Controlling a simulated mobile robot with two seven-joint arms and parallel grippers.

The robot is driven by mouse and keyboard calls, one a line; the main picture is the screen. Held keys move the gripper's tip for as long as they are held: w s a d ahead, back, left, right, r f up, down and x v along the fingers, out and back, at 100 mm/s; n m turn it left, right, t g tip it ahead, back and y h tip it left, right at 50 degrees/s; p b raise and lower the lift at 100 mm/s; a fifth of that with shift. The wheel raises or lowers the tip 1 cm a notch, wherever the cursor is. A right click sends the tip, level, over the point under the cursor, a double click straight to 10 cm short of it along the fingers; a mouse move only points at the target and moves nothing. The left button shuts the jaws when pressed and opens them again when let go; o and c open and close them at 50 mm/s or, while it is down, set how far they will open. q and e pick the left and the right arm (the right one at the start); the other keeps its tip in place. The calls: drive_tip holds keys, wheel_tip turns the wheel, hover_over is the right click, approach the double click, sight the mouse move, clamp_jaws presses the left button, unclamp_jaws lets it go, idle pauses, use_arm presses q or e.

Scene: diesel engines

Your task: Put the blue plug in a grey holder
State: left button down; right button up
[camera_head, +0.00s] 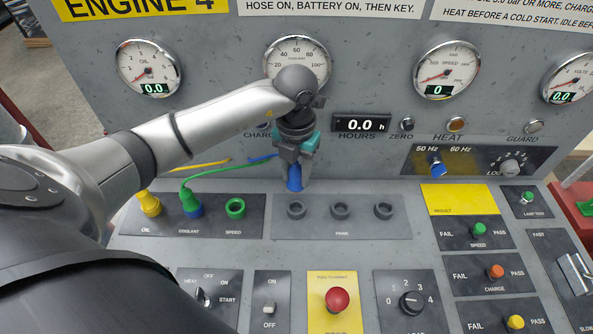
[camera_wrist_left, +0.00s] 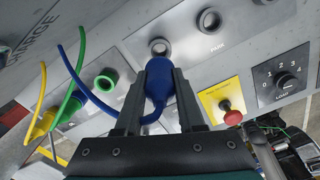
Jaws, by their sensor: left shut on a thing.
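My left gripper (camera_head: 293,165) is shut on the blue plug (camera_head: 294,182), which also shows between the fingers in the left wrist view (camera_wrist_left: 158,75). A blue cable trails from the plug. The grey holders are three dark round sockets on the PARK plate: the left one (camera_head: 296,211), the middle one (camera_head: 340,211) and the right one (camera_head: 383,211); all look empty. The plug is behind the left holder in the head view, apart from it. In the left wrist view, its tip is close to a holder (camera_wrist_left: 160,47); the exact gap is unclear. My right gripper is out of view.
Left of the PARK plate, a yellow plug (camera_head: 149,205) and a green plug (camera_head: 190,203) stand in sockets beside an empty green socket (camera_head: 235,208). Their cables run near my arm. A red button (camera_head: 337,300) and a knob (camera_head: 411,303) stand in front.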

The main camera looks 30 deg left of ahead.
use_arm(q)
drive_tip(key=shift+f, duration=0.15)
drive_tip(key=shift+w+f+b, duration=0.1)
drive_tip(key=shift+f+b, duration=0.75)
drive_tip(key=shift+f, duration=0.1)
drive_tip(key=shift+f+b, duration=2.6)
drive_tip(key=shift+f, duration=0.7)
drive_tip(key=shift+c, duration=2.2)
unclamp_jaws()
drive_tip(key=shift+r, duration=0.1)
wheel_tip(320, 180, up, 7)
drive_tip(key=shift+r, duration=0.2)
